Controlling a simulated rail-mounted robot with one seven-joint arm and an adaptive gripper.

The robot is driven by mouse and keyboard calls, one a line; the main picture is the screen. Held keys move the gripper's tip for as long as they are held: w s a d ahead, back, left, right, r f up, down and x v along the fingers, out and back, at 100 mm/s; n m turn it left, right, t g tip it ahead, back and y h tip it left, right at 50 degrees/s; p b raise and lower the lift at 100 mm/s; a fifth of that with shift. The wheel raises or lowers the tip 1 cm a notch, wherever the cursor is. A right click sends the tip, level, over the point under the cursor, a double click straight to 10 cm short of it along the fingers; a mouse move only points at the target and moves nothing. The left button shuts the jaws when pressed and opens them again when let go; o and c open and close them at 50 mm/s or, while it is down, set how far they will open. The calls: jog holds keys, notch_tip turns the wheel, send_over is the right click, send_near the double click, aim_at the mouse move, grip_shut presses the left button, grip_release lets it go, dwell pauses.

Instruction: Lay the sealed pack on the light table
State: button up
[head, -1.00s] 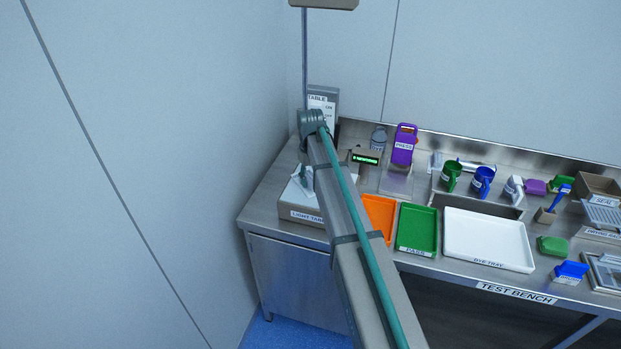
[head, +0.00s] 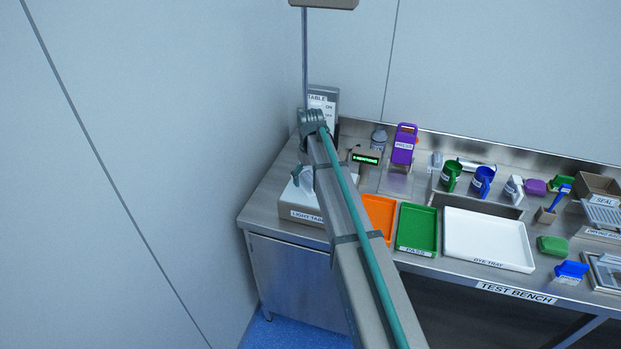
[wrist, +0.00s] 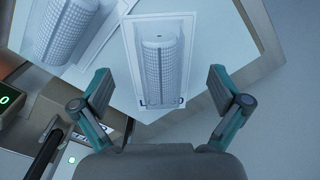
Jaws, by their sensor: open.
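The light table (head: 289,211) is a low box with a pale top at the left end of the bench. Its white top (wrist: 216,45) fills much of the wrist view. The sealed pack (wrist: 165,68), a pale card with a gridded blister and a partly readable lot mark, appears flat over that top. My gripper (wrist: 160,90) is open, its fingers on either side of the pack's lower end, apart from it. A second gridded pack (wrist: 65,30) shows at upper left, cut by the frame. In the head view my gripper (head: 296,179) is over the light table, partly hidden by my arm.
An orange tray (head: 379,214), a green PASS tray (head: 417,229) and a white dye tray (head: 487,239) sit right of the light table. A lit green display (head: 366,160) and a purple press (head: 403,146) stand behind. The wall is close on the left.

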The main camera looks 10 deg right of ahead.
jog(key=shift+r+p, duration=1.85)
jog(key=shift+r, duration=1.6)
